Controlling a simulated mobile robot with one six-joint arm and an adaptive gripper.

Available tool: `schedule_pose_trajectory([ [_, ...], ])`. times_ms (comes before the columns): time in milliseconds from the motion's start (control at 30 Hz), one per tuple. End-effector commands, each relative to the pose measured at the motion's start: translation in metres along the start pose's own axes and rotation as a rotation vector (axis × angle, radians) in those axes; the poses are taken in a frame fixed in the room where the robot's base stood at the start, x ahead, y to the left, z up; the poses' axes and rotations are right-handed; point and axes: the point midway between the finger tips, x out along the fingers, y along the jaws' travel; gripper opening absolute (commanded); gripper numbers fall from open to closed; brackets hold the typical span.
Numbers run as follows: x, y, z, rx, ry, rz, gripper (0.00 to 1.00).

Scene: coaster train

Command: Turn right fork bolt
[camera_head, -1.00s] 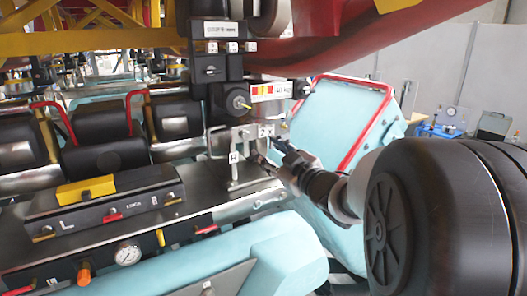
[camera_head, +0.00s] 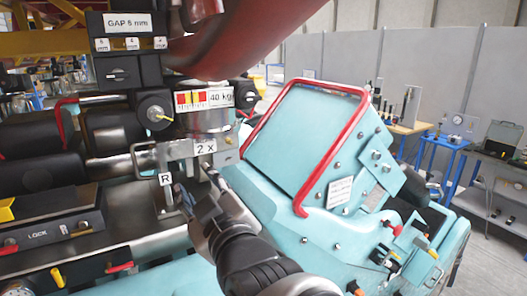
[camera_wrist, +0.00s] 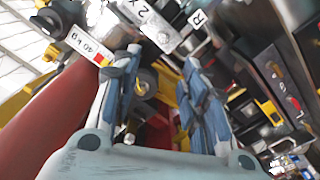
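The metal fork bracket with the "2 X" plate (camera_head: 204,147) and the "R" tag (camera_head: 166,179) stands left of centre in the head view. In the wrist view the "2 X" plate (camera_wrist: 143,10) and the "R" tag (camera_wrist: 197,19) lie at the top. A small round bolt-like head (camera_wrist: 163,38) shows on the plate's lower edge there; I cannot tell if it is the right fork bolt. My gripper (camera_head: 195,185) is just below and in front of the bracket. In the wrist view its two blue-padded fingers (camera_wrist: 160,60) are apart with nothing held between them. Contact with the bracket cannot be told.
The red-railed teal seat body (camera_head: 318,150) is close to the right of my arm. A red beam (camera_head: 230,45) hangs overhead. The "LOCK" panel (camera_head: 45,228) lies left.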

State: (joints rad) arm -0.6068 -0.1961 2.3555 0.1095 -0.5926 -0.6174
Motion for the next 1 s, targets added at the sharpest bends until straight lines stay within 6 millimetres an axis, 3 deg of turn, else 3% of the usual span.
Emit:
schedule_pose_trajectory([
  [167, 0.013, -0.003, -0.002, 0.001, -0.001, -0.006, 0.4],
  [700, 0.125, -0.002, -0.002, 0.001, -0.001, -0.005, 0.4],
  [1000, 0.166, -0.003, -0.002, 0.0, 0.001, -0.005, 0.4],
])
